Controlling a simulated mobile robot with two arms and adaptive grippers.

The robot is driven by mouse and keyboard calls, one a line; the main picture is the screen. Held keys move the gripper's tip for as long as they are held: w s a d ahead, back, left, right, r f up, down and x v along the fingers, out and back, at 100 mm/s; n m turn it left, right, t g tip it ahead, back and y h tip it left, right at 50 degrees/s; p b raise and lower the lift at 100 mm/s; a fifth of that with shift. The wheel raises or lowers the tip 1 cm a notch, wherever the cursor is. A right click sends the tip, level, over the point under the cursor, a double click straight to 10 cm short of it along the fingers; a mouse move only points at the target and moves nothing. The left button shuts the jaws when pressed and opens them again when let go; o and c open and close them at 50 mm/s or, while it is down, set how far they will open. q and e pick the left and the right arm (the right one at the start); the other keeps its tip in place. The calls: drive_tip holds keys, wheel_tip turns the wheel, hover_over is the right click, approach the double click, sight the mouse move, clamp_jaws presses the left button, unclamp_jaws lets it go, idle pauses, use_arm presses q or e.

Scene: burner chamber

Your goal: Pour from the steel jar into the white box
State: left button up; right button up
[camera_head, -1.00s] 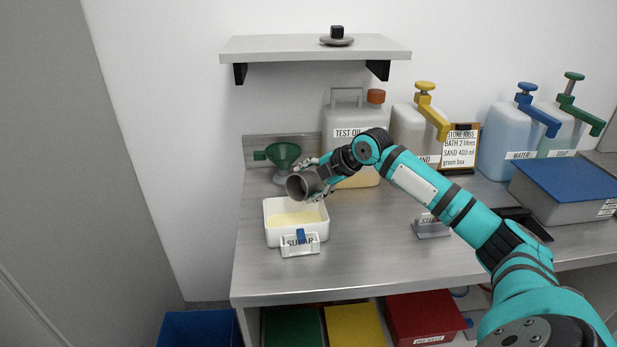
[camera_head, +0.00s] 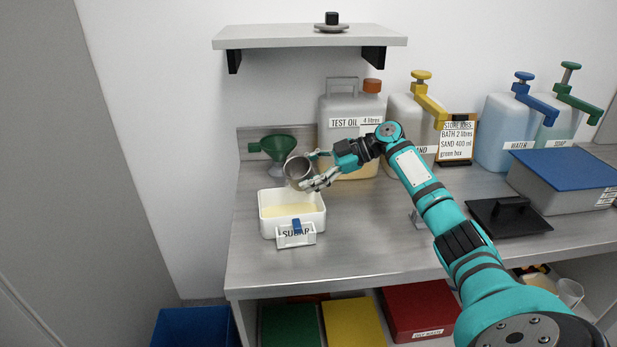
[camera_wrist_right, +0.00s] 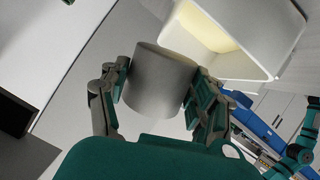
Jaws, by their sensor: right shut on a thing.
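The steel jar (camera_head: 297,171) is a grey cylinder above the back edge of the white box (camera_head: 263,222). Its mouth is tilted partly toward the camera. My right gripper (camera_head: 318,177) is shut on the jar from the right. In the right wrist view, the jar (camera_wrist_right: 158,85) sits between the two fingers of the gripper (camera_wrist_right: 160,95), with the white box (camera_wrist_right: 270,40) beyond it. The box is labelled SUGAR and holds a pale yellow layer. No stream shows, and the jar's contents cannot be made out. My left gripper is not in view.
A green funnel (camera_head: 280,146) stands behind the jar, with the test oil canister (camera_head: 340,110) right of it. Pump bottles, a notice (camera_head: 457,140) and a blue-lidded box (camera_head: 570,180) line the back and right. A shelf (camera_head: 310,37) hangs above. The front counter is clear.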

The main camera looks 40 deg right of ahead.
drive_tip(key=shift+w+f+m+y+b, duration=0.1)
drive_tip(key=shift+f+m+y+b, duration=0.3)
drive_tip(key=shift+y+b, duration=0.2)
drive_tip(key=shift+r, duration=0.1)
drive_tip(key=b, duration=0.1)
drive_tip(key=f+m+y+b, duration=0.1)
drive_tip(key=shift+a+f+y+b, duration=0.1)
drive_tip(key=shift+a+y+b, duration=0.1)
drive_tip(key=shift+y+b, duration=0.15)
drive_tip(key=shift+a+f+m+t+y+b, duration=0.1)
drive_tip(key=shift+f+m+t+y+b, duration=0.25)
drive_tip(key=shift+b, duration=0.35)
drive_tip(key=shift+r, duration=0.15)
drive_tip(key=shift+s+r, duration=0.1)
drive_tip(key=shift+s, duration=0.1)
drive_tip(key=shift+s+m, duration=0.1)
drive_tip(key=shift+m, duration=0.15)
